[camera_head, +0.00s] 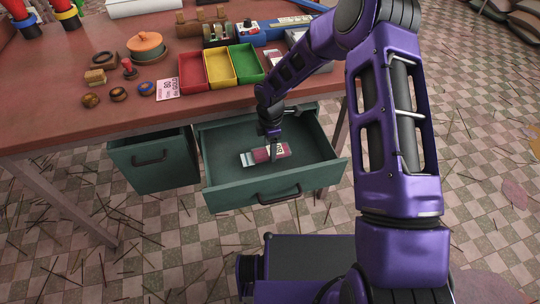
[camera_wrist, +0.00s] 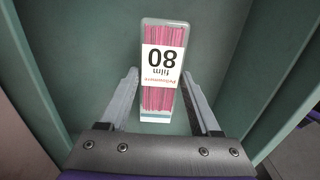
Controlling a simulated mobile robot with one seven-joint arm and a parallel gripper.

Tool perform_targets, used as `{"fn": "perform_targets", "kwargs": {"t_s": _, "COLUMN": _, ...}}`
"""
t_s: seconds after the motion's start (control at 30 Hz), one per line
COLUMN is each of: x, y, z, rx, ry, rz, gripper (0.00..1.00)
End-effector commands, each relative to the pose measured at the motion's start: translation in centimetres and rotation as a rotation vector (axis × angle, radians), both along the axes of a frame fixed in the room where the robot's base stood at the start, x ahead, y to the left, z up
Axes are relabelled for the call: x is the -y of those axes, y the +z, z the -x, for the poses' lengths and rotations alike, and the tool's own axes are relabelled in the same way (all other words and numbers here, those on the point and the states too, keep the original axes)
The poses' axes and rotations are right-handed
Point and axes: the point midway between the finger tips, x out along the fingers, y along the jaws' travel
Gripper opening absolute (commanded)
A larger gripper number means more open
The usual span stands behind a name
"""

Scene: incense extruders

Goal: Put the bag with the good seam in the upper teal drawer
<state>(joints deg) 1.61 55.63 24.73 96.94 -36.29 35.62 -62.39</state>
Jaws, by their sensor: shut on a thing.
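A clear bag of pink sticks (camera_head: 254,157) lies low inside the open teal drawer (camera_head: 232,197) under the table. In the wrist view the bag (camera_wrist: 161,102) shows a white label with "80" upside down to me. My gripper (camera_head: 275,150) reaches down into the drawer. In the wrist view my gripper (camera_wrist: 160,88) has one finger on each side of the bag's near half and is shut on it. The drawer's floor (camera_wrist: 105,45) is close under the bag; I cannot tell whether they touch. The seam's quality cannot be made out.
A second teal drawer unit (camera_head: 150,165) stands left of the open drawer. The drawer's walls surround my gripper.

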Motion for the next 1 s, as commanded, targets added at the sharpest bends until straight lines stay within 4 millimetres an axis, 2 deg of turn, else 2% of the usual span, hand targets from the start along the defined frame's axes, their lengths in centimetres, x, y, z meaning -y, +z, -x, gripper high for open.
{"fn": "perform_targets", "kwargs": {"t_s": 0.27, "x": 0.0, "y": -3.5, "z": 0.0, "rx": -0.001, "ry": -0.001, "rz": 0.000, "gripper": 0.00}}
{"fn": "perform_targets", "kwargs": {"t_s": 0.63, "x": 0.0, "y": -4.0, "z": 0.0, "rx": -0.001, "ry": -0.002, "rz": 0.001, "gripper": 0.00}}
{"fn": "perform_targets", "kwargs": {"t_s": 0.67, "x": 0.0, "y": -3.9, "z": 0.0, "rx": -0.001, "ry": -0.002, "rz": 0.001, "gripper": 0.68}}
{"fn": "perform_targets", "kwargs": {"t_s": 0.8, "x": 0.0, "y": -3.8, "z": 0.0, "rx": -0.001, "ry": -0.002, "rz": 0.000, "gripper": 0.93}}
{"fn": "perform_targets", "kwargs": {"t_s": 1.0, "x": 0.0, "y": -3.8, "z": 0.0, "rx": -0.001, "ry": -0.002, "rz": 0.000, "gripper": 0.94}}
